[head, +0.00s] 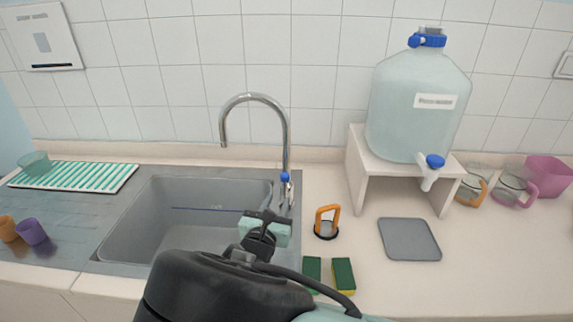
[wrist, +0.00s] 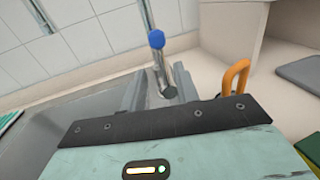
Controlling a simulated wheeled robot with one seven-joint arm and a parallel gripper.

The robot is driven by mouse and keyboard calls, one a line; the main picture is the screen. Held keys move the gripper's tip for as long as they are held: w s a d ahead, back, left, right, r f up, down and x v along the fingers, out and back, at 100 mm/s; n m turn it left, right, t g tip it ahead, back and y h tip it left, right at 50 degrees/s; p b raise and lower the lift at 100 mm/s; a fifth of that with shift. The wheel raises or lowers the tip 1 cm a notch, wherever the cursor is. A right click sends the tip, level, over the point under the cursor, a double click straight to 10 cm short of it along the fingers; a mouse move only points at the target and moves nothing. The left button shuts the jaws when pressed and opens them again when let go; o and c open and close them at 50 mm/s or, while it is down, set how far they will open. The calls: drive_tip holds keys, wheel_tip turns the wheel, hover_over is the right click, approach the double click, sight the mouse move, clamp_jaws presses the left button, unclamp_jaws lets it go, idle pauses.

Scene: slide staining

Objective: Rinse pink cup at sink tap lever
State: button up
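The tap lever has a blue knob (head: 285,177) and stands at the foot of the curved metal tap (head: 253,98), behind the sink (head: 170,232). My gripper (head: 283,193) is at the lever. In the wrist view my gripper (wrist: 160,88) has its two grey fingers apart, with the metal lever (wrist: 158,48) showing between or just beyond them; I cannot tell if they touch it. A pink tub-shaped cup (head: 550,176) stands at the far right of the counter, beside a glass mug with a pink handle (head: 512,187). The sink floor is partly hidden by my arm.
An orange-handled tool (head: 327,220) stands right of the tap, also in the wrist view (wrist: 236,76). Sponges (head: 343,275) lie in front. A water jug (head: 415,105) sits on a white stand (head: 357,170). Orange and purple cups (head: 31,231) stand left of the sink.

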sight(284, 186)
drive_tip(key=p+x, duration=0.2)
drive_tip(key=x, duration=0.6)
drive_tip(key=shift+w, duration=0.2)
